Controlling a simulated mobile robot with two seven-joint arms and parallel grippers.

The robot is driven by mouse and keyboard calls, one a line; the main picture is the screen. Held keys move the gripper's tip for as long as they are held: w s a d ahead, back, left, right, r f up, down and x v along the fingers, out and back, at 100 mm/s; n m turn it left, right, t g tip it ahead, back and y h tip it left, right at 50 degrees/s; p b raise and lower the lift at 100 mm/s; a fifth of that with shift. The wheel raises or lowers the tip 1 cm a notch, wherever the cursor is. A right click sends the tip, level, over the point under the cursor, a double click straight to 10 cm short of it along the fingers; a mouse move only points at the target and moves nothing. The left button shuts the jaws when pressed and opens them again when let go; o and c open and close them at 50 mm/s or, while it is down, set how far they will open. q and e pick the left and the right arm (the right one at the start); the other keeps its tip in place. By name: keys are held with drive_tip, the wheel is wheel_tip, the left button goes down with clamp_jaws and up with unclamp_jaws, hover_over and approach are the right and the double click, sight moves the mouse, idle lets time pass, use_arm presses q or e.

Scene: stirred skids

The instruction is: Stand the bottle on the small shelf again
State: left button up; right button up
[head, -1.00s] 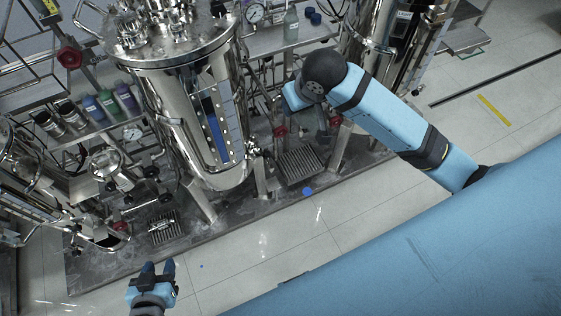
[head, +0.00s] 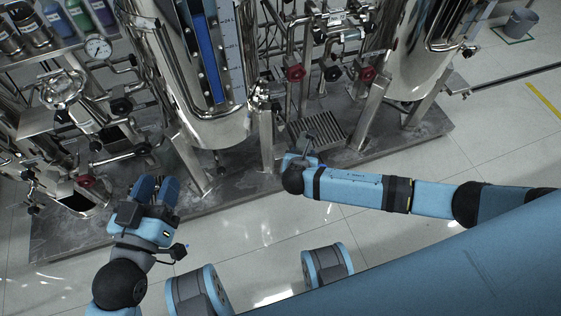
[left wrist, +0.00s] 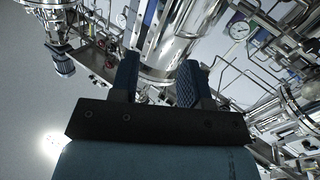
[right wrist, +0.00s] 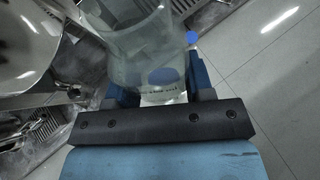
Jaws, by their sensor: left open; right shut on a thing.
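The bottle (right wrist: 125,50), clear and greyish with small print low on its side, fills the upper middle of the right wrist view. My right gripper (right wrist: 150,92) is shut on it; the glass partly covers the fingers. In the head view the right hand (head: 300,158) is low in front of the skid, and I cannot make out the bottle there. My left gripper (head: 157,186) is open and empty at the skid's front left; its spread fingers also show in the left wrist view (left wrist: 160,85). I cannot tell which ledge is the small shelf.
A steel vessel (head: 180,95) stands between the arms, with valves and pipes around it. A shelf (head: 40,52) with coloured bottles is at upper left. A second vessel (head: 425,60) stands at right. A blue cap-like piece (right wrist: 191,38) lies beyond the bottle.

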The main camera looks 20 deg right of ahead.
drive_tip(key=s+a+f+n+t+y+b, duration=0.1)
drive_tip(key=s+f+n+t+y+b, duration=0.15)
drive_tip(key=f, duration=0.45)
drive_tip(key=s+a+f+n+t+y+b, duration=0.1)
drive_tip(key=f+n+t+y+b, duration=0.2)
drive_tip(key=f, duration=0.4)
drive_tip(key=g+b, duration=0.1)
drive_tip(key=b, duration=0.4)
hover_over(281, 151)
drive_tip(key=s, duration=0.3)
drive_tip(key=w+b, duration=0.1)
drive_tip(key=w+f+b, duration=0.1)
drive_tip(key=w, duration=0.1)
drive_tip(key=shift+w+n, duration=0.1)
drive_tip(key=shift+n, duration=0.25)
drive_tip(key=shift+f+b, duration=0.3)
drive_tip(key=shift+f, duration=0.1)
use_arm(q)
wheel_tip(281, 151, down, 8)
drive_tip(key=m+g+h, duration=0.1)
drive_tip(key=m, duration=0.1)
drive_tip(key=shift+w+d+f+m+h, duration=0.2)
drive_tip(key=shift+w+d+m+h, duration=0.1)
drive_tip(key=shift+w+m, duration=0.1)
use_arm(e)
drive_tip(key=shift+r, duration=0.15)
drive_tip(key=o, duration=1)
